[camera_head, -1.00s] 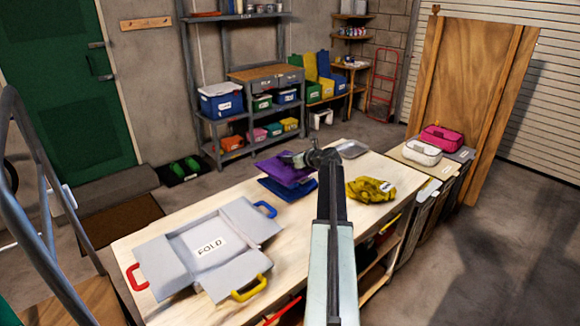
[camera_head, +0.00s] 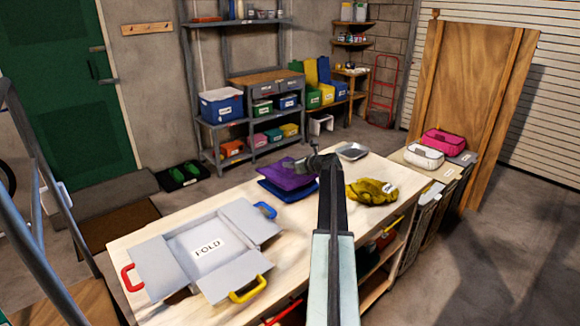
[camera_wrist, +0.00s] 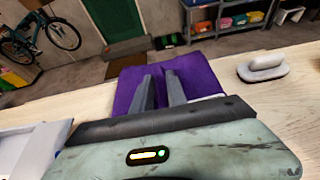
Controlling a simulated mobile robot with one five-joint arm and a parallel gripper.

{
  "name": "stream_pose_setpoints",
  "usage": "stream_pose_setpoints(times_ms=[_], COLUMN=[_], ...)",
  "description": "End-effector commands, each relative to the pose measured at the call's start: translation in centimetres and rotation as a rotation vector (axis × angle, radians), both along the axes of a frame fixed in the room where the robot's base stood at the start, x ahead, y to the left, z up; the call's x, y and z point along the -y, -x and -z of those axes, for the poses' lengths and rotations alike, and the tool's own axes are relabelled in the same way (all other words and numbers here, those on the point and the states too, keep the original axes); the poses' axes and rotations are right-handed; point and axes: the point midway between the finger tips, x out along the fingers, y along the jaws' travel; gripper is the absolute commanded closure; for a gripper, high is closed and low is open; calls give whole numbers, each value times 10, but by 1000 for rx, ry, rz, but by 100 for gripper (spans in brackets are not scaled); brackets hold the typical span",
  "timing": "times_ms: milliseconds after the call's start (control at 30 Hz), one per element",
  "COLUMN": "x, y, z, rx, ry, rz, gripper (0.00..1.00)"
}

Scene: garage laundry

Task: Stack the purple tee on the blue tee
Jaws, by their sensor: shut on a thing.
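The purple tee (camera_head: 284,174) is folded into a flat bundle, over the blue tee (camera_head: 288,191) on the wooden table. The blue tee shows along the purple tee's front edge; the rest is covered. I cannot tell whether the two tees touch all over. My gripper (camera_head: 306,163) is at the right side of the purple tee and is shut on it. In the wrist view the two fingers of my gripper (camera_wrist: 160,78) point onto the purple tee (camera_wrist: 200,74), which hides the blue tee.
A grey folding board (camera_head: 180,242) marked FOLD lies at the left of the table (camera_head: 285,235). A yellow garment (camera_head: 371,191) lies right of my arm. Bins stand off the table's right end, with pink and white bundles on top.

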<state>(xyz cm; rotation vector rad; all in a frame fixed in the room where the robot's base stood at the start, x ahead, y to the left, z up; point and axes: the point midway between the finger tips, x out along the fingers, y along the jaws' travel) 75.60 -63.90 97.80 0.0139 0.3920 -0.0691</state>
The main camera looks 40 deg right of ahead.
Motion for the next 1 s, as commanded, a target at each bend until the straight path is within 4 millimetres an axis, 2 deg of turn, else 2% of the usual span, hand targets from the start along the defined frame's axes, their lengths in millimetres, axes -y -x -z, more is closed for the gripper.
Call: stream_pose_setpoints(times_ms=[333,367,400,433,733,867,1000], x=[1,1,1,1,1,1,-3], y=[0,1,1,1,1,1,35], z=[8,8,8,8,6,-10,-23], rx=[0,0,0,0,0,0,0], ry=[-1,0,0,0,-1,-1,0], rz=[1,1,1,1,1,1,4], gripper=[100,74,63,60,60,60,60])
